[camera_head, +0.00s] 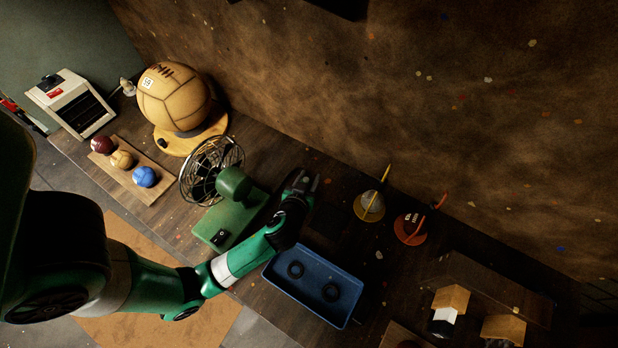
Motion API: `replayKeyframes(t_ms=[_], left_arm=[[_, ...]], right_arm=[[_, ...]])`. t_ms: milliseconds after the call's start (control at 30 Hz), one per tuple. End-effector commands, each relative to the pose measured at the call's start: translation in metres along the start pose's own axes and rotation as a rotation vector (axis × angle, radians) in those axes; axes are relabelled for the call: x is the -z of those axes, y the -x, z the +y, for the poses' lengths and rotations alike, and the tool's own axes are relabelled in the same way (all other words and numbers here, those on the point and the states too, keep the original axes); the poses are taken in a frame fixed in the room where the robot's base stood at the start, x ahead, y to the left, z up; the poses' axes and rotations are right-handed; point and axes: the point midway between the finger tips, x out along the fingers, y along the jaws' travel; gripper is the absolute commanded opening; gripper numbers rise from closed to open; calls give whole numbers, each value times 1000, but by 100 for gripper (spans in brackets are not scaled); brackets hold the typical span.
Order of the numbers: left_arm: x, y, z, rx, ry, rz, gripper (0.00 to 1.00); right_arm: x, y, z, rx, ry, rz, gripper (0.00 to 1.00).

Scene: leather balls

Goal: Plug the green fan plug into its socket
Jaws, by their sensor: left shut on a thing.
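A green desk fan (235,185) with a round wire cage stands on the dark bench, left of the middle. A green base (228,215) with a black switch carries it. My left gripper (304,182) is just right of the fan, near the wall side of the bench. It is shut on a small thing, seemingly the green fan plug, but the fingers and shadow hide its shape. I cannot make out the socket or the cord. My right gripper is not in view.
A blue tray (352,317) with two black rings lies in front of my gripper. A large leather ball (174,97) and small balls on a board (158,187) are at left. Two round holders with tools (369,206) (410,229) and wooden blocks (451,298) are at right.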

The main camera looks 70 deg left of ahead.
Motion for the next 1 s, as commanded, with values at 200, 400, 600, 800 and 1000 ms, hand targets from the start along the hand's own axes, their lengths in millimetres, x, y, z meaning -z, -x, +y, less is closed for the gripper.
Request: replayKeyframes(t_ms=[200, 400, 600, 800, 1000], left_arm=[[12, 6, 0, 0, 0, 1, 0], [21, 10, 0, 0, 0, 1, 0], [29, 14, 0, 0, 0, 1, 0], [38, 18, 0, 0, 0, 0, 0], [46, 22, 0, 0, 0, 0, 0]], right_arm=[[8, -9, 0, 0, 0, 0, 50], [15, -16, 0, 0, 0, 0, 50], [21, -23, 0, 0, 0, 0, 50], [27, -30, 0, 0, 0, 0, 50], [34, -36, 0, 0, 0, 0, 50]])
